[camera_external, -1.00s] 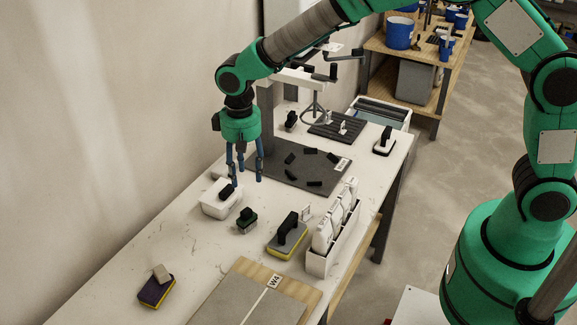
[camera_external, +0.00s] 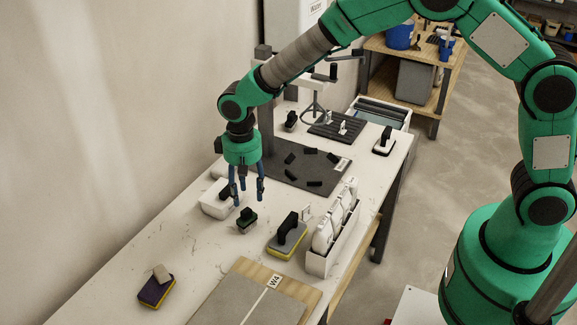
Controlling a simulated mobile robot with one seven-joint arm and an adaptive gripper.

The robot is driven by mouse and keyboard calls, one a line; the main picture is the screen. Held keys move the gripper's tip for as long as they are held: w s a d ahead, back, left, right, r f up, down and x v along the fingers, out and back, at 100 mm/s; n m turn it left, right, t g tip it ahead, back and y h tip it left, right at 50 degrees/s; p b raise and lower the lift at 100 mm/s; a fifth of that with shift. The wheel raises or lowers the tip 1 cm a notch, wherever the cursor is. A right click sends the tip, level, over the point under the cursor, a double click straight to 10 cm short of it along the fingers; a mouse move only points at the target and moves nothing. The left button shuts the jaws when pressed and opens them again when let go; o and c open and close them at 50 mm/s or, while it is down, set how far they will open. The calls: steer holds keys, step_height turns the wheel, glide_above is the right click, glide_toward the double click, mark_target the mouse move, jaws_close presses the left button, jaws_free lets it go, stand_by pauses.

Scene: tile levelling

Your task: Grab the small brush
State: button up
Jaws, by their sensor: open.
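The small brush (camera_external: 247,223), with a dark green base and a black handle, stands on the white table (camera_external: 190,255) near its middle. My gripper (camera_external: 248,198) has blue fingers spread apart and pointing down, with nothing held between them. It hangs just above and behind the small brush in the picture, with a small gap between fingertips and handle.
A larger yellow-edged float (camera_external: 288,236) stands right of the brush, beside a white rack of bottles (camera_external: 334,238). A dark mat (camera_external: 305,172) with black pieces lies behind.

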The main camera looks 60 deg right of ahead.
mark_target(246, 210)
steer(key=shift+f, duration=0.85)
steer(key=shift+w+a+f+b, duration=0.1)
steer(key=shift+f+b, duration=0.4)
steer(key=shift+f, duration=0.85)
steer(key=shift+w+a+f+b, duration=0.1)
steer(key=shift+f+b, duration=0.4)
steer(key=shift+f, duration=0.8)
steer(key=shift+c, duration=0.2)
jaws_close()
